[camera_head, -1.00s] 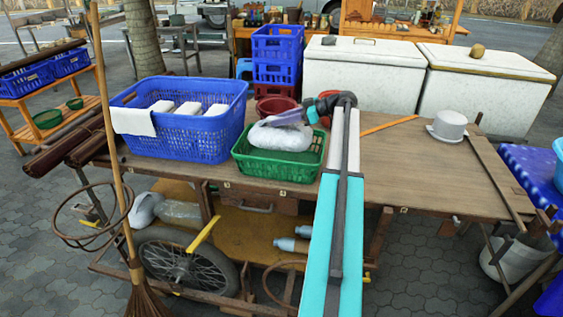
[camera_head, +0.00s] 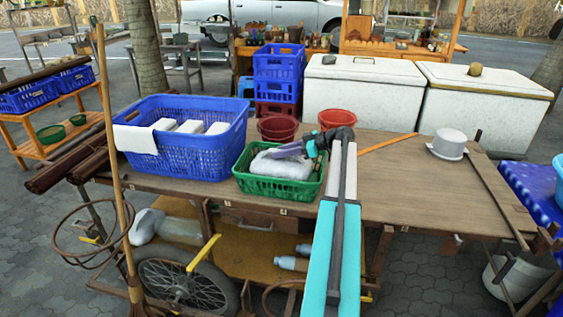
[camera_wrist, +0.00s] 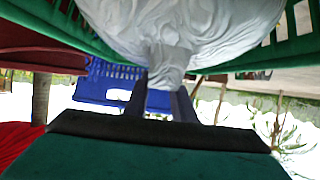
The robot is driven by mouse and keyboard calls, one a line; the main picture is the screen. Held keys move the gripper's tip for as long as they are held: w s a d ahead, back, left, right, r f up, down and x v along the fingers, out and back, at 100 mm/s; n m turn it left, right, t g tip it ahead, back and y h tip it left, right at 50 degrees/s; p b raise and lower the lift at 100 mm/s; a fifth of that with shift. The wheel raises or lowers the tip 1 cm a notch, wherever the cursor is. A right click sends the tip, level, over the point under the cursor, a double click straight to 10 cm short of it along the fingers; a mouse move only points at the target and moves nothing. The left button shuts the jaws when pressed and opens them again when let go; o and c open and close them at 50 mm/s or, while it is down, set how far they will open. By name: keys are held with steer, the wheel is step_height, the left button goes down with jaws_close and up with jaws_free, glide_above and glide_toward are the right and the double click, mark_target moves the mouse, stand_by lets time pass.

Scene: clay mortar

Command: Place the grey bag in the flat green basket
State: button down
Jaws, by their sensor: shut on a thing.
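The grey bag (camera_head: 283,166), pale and rumpled, sits inside the flat green basket (camera_head: 278,187) on the wooden table. My gripper (camera_head: 290,151) reaches over the basket's far right side, with its purple fingers at the bag's top. In the wrist view my gripper (camera_wrist: 160,100) is shut on the gathered neck of the grey bag (camera_wrist: 175,30). The green basket's walls (camera_wrist: 65,38) show on both sides of the bag there. Whether the bag rests fully on the basket floor is hidden.
A large blue basket (camera_head: 185,153) with white packs stands left of the green basket. A dark red bowl (camera_head: 278,128) and a red bucket (camera_head: 337,117) stand behind it. The table's right middle (camera_head: 400,190) is mostly clear.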

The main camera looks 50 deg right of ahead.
mark_target(287, 159)
steer(key=shift+f, duration=0.15)
steer(key=shift+f, duration=1.8)
steer(key=shift+f, duration=0.1)
steer(key=c, duration=1.5)
jaws_free()
steer(key=b+v, duration=0.1)
steer(key=v, duration=1.1)
